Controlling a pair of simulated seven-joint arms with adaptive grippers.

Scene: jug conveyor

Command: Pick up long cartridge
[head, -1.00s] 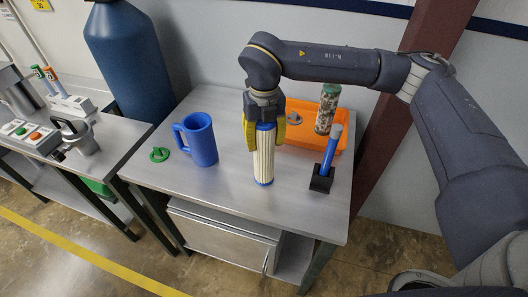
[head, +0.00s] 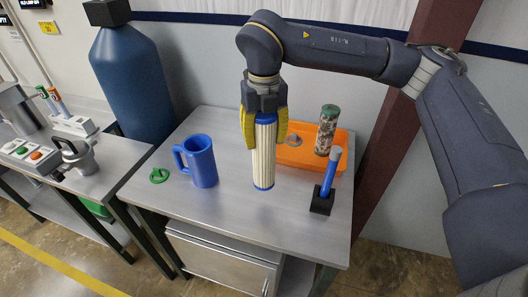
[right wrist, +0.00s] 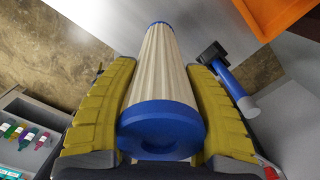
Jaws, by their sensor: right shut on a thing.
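The long cartridge (head: 263,153) is a white pleated cylinder with blue end caps. It hangs upright in my right gripper (head: 264,128), whose yellow fingers are closed on both sides of its upper part. Its lower end appears a little above the grey table (head: 227,205). In the right wrist view the cartridge (right wrist: 161,73) lies between the two yellow fingers (right wrist: 160,115), with its blue ring-shaped end cap nearest the camera. My left gripper is not in view.
An orange bin (head: 287,156) with a dirty, green-capped cylinder (head: 326,131) is behind right.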

